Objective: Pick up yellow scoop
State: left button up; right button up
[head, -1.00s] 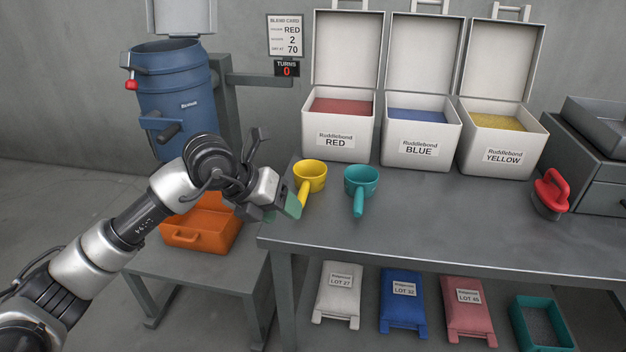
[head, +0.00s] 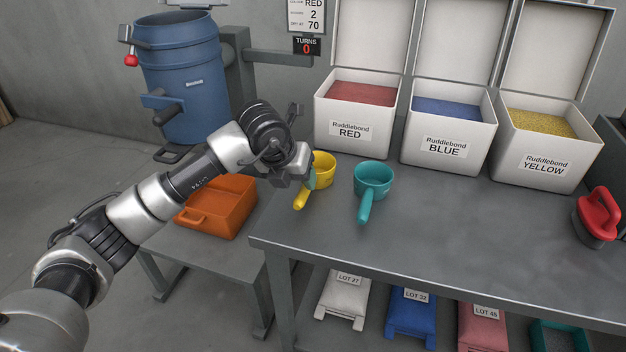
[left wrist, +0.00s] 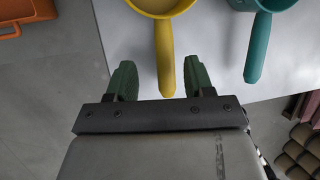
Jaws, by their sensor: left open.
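The yellow scoop (head: 323,171) stands on the grey table near its left end, with its handle pointing toward the front edge. In the left wrist view its handle (left wrist: 165,60) reaches down between the two green fingertips. My left gripper (head: 308,178) is open at the scoop's handle, and it also shows in the left wrist view (left wrist: 160,80) with a finger on each side of the handle's end. The fingers look apart from the handle. The gripper partly hides the scoop in the head view. My right gripper is not in view.
A teal scoop (head: 373,178) stands close to the right of the yellow one. Open bins of red (head: 352,128), blue (head: 440,148) and yellow (head: 545,162) powder line the back. An orange tray (head: 222,205) sits on a lower stand at left. The table's front middle is clear.

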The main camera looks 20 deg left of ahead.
aim_at(304, 187)
pick_arm(q)
jog(key=x, duration=0.4)
jog(key=shift+w+d+f, duration=0.1)
jog(key=shift+d+f, duration=0.15)
jog(key=shift+d, duration=0.15)
grip_shut()
